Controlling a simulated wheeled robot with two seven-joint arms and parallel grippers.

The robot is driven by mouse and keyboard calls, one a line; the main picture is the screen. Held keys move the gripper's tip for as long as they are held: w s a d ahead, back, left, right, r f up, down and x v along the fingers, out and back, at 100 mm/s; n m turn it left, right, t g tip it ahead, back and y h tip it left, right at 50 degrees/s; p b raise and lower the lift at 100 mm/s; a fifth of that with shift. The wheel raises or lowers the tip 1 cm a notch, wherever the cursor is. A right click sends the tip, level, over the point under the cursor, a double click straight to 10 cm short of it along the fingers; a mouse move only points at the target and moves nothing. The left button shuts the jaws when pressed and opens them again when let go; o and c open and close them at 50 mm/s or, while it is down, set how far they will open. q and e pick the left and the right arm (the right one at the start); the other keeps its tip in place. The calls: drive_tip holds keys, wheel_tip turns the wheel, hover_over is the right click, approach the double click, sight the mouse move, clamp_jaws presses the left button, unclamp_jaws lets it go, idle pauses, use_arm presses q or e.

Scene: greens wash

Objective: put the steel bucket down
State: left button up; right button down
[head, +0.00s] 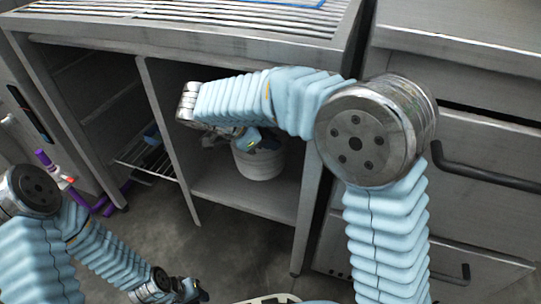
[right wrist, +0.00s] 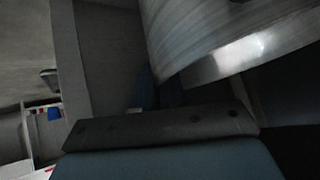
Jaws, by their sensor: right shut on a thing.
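The steel bucket (head: 262,165) is a pale grey metal pail inside the open cabinet under the counter, just above or on its bottom shelf (head: 240,203); I cannot tell whether its base touches. My right arm reaches across into the cabinet. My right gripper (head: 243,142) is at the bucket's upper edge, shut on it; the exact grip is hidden. In the right wrist view the bucket's shiny curved wall (right wrist: 225,45) fills the upper right, close to the gripper. My left gripper (head: 190,291) is low at the bottom of the head view, away from the bucket; its jaws are unclear.
The slatted counter top (head: 190,25) overhangs the cabinet. An upright panel (head: 170,140) stands left of the bucket's bay. Left of it are a wire rack (head: 150,165) and a purple-handled item (head: 45,160). Drawers with dark handles (head: 485,168) are at right.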

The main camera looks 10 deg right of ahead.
wheel_tip(320, 180, down, 6)
drive_tip(key=b, duration=0.1)
drive_tip(key=c, duration=1.2)
unclamp_jaws()
drive_tip(key=shift+a, duration=0.1)
drive_tip(key=p+v, duration=0.2)
drive_tip(key=v, duration=1)
